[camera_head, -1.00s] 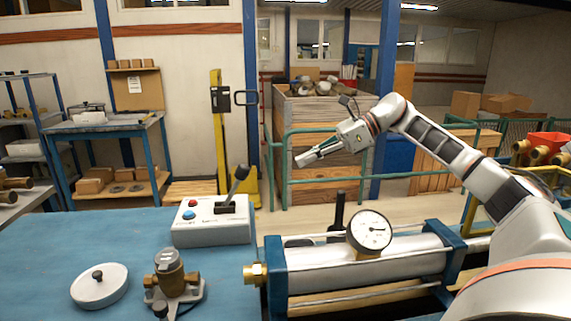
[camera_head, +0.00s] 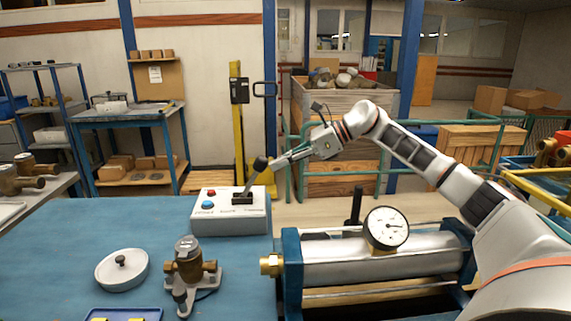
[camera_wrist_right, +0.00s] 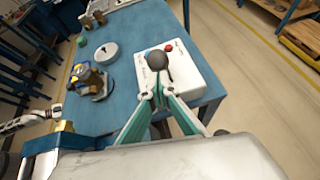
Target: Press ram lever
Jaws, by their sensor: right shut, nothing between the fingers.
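The ram lever (camera_head: 254,176) has a dark round knob and rises from a grey-white control box (camera_head: 229,221) with a red and a blue button. My right gripper (camera_head: 280,162) is shut, with its fingertips right beside the knob on the right. I cannot tell for sure whether they touch. In the right wrist view the lever knob (camera_wrist_right: 159,62) lies just beyond the tips of my right gripper (camera_wrist_right: 160,92), and the control box (camera_wrist_right: 184,72) is below it. My left gripper is in neither view.
A cylinder with a gauge (camera_head: 386,229) lies to the right of the box. A brass meter (camera_head: 189,265) and a white round lid (camera_head: 122,269) stand on the blue table (camera_head: 60,250). A blue tray (camera_head: 124,314) shows at the bottom edge.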

